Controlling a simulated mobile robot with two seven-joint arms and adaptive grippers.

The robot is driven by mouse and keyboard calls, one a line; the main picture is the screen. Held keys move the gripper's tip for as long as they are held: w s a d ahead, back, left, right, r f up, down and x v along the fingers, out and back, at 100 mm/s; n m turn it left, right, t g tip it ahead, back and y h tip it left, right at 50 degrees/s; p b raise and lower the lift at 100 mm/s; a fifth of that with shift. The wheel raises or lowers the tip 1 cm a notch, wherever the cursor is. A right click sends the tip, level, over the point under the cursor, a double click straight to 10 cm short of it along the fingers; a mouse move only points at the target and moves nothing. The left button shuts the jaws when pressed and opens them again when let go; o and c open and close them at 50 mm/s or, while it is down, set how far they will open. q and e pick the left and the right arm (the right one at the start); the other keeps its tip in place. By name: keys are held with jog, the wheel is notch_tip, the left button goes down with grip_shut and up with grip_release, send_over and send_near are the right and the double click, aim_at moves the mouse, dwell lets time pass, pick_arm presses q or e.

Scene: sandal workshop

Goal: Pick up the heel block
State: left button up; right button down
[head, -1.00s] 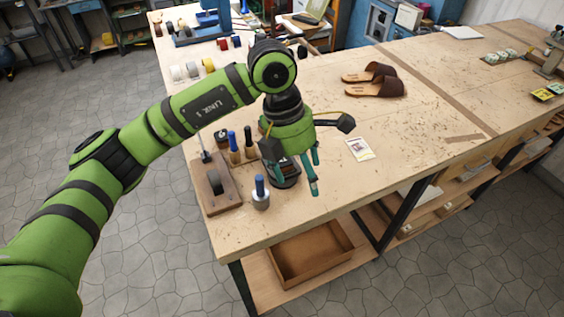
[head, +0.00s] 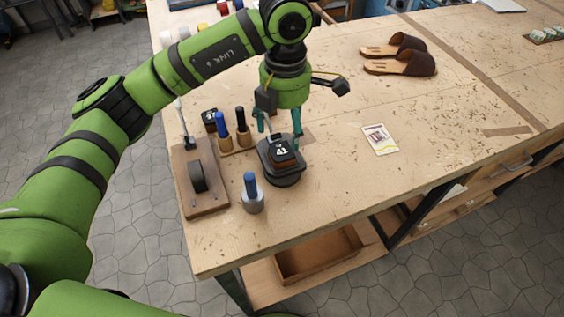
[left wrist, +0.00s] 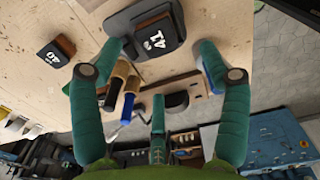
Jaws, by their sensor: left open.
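A dark block marked 41 (head: 284,152), which looks like the heel block, sits on a black base (head: 284,178) near the table's left end. My left gripper (head: 279,130) is open and points down just behind the block, with its teal fingers apart. In the left wrist view the block (left wrist: 153,37) shows between and beyond the open fingertips (left wrist: 161,50). I cannot tell whether a finger touches it. My right gripper is not in view.
A blue-topped grey tool (head: 252,194) stands close in front of the base. A wooden board with a dark roller (head: 198,176) and upright blue and black handles (head: 223,130) are to the left. A card (head: 380,139) and brown sandals (head: 400,62) lie right, with clear tabletop between.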

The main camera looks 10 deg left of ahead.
aim_at(280, 152)
pick_arm(q)
jog(key=shift+w+f, duration=0.1)
jog(key=shift+f, duration=0.4)
jog(key=shift+w+f+p, duration=0.15)
jog(key=shift+f+p, duration=0.15)
jog(key=shift+p, duration=0.05)
jog(key=shift+s+a+f+p, duration=0.15)
jog(key=shift+a+f+p, duration=0.05)
jog(key=shift+f+p, duration=0.4)
jog(key=shift+s+a+f+p, duration=0.1)
jog(key=shift+a+f+p, duration=0.1)
jog(key=shift+f+p, duration=0.4)
jog(key=f, duration=0.1)
jog(key=f+p, duration=0.1)
jog(key=f, duration=0.1)
jog(key=shift+s+a+f+p, duration=0.1)
jog(key=shift+a+f+p, duration=0.1)
jog(key=shift+a+p, duration=0.1)
jog(key=shift+d+f, duration=0.1)
jog(key=shift+f, duration=0.15)
jog(key=shift+d, duration=0.1)
jog(key=c, duration=1.2)
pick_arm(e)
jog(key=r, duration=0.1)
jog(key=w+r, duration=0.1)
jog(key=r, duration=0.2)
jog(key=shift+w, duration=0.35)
